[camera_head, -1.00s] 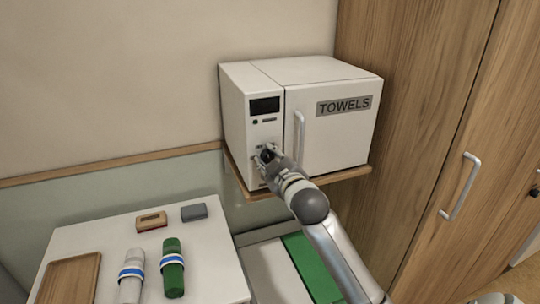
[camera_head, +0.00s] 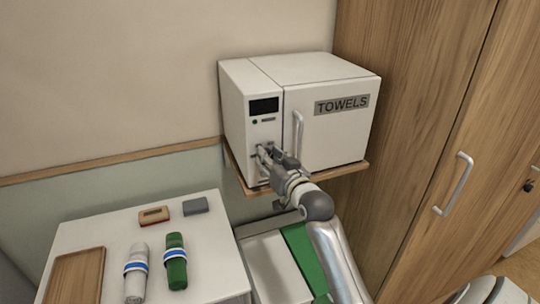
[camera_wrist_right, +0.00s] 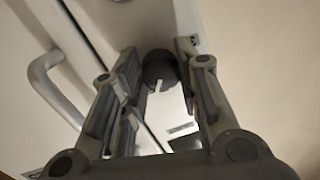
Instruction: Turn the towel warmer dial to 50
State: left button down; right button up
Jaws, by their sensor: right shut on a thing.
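The towel warmer (camera_head: 335,140) is a white box marked TOWELS, with a control panel on its left side. My right gripper (camera_head: 262,156) is at the lower part of that panel and hides the dial in the head view. In the right wrist view the dial (camera_wrist_right: 160,70) is a dark round knob with a white pointer mark. It lies between the two fingers of my right gripper (camera_wrist_right: 157,60), which is shut on it. The number the pointer stands at cannot be read. My left gripper is not in view.
The warmer stands on a wooden shelf (camera_head: 341,171). Its door handle (camera_head: 298,133) is close to the right of my gripper. A wooden cupboard (camera_head: 420,110) is at the right.

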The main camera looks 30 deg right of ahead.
jog(key=m, duration=0.6)
jog(key=m+t, duration=0.1)
jog(key=m, duration=0.6)
jog(key=shift+f, duration=0.2)
dwell(0.3)
jog(key=o, duration=1)
jog(key=shift+o, duration=0.2)
jog(key=s+a, duration=0.1)
jog(key=s, duration=1)
jog(key=shift+s+a+f, duration=0.3)
jog(key=shift+s+a, duration=0.1)
